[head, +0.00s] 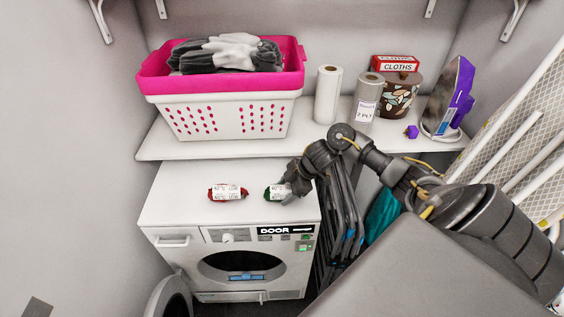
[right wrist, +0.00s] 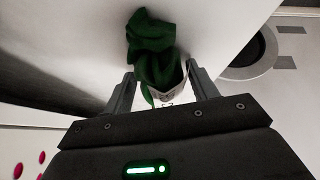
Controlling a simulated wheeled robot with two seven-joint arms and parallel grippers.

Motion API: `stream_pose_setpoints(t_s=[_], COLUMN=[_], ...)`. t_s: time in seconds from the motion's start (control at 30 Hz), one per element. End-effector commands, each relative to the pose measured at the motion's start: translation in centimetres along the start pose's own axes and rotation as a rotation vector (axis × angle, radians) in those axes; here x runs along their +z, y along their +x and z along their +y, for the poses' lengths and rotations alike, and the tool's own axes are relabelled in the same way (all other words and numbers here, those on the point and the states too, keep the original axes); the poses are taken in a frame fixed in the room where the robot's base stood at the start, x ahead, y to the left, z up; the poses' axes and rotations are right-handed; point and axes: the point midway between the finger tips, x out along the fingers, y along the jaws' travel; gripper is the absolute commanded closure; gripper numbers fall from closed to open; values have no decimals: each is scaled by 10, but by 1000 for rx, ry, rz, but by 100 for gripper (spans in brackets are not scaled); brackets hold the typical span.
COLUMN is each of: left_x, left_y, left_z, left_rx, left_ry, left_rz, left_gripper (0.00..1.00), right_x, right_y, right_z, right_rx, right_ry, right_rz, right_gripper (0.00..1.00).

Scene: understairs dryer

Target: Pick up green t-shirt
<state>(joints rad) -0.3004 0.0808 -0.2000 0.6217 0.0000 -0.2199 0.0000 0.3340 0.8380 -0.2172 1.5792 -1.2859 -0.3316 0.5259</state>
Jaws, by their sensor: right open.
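The green t-shirt (head: 273,192) is a small rolled bundle with a white label band, lying on the white top of the dryer (head: 178,197). My right gripper (head: 285,188) reaches in from the right and is down at the bundle's right end. In the right wrist view the green t-shirt (right wrist: 152,45) lies just ahead of and partly between the fingers of my open right gripper (right wrist: 160,70). Its white band shows between the fingers. I cannot tell whether the fingers touch it. My left gripper is not in view.
A red rolled bundle (head: 227,192) lies left of the green one. The shelf (head: 200,149) behind holds a pink-and-white laundry basket (head: 225,117), paper rolls (head: 328,94), a cloths box (head: 395,64) and an iron (head: 448,98). Folded dark frames (head: 340,225) stand right of the dryer.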

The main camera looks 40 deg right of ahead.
Motion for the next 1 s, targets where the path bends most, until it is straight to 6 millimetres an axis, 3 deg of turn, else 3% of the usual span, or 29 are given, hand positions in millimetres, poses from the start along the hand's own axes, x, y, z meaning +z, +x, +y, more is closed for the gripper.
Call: stream_pose_setpoints(t_s=[0.17,0.43,0.77,1.0], left_x=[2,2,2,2], left_y=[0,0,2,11], left_z=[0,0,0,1], left_rx=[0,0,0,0], left_ry=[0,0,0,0], left_rz=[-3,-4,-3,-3], left_gripper=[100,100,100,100], right_x=[0,0,-2,-20], right_y=[0,0,-3,-32], right_z=[0,0,2,1], right_rx=[1,1,3,4], right_ry=[0,0,-1,-8], right_rz=[0,0,0,0], right_gripper=[42,73,73,73])
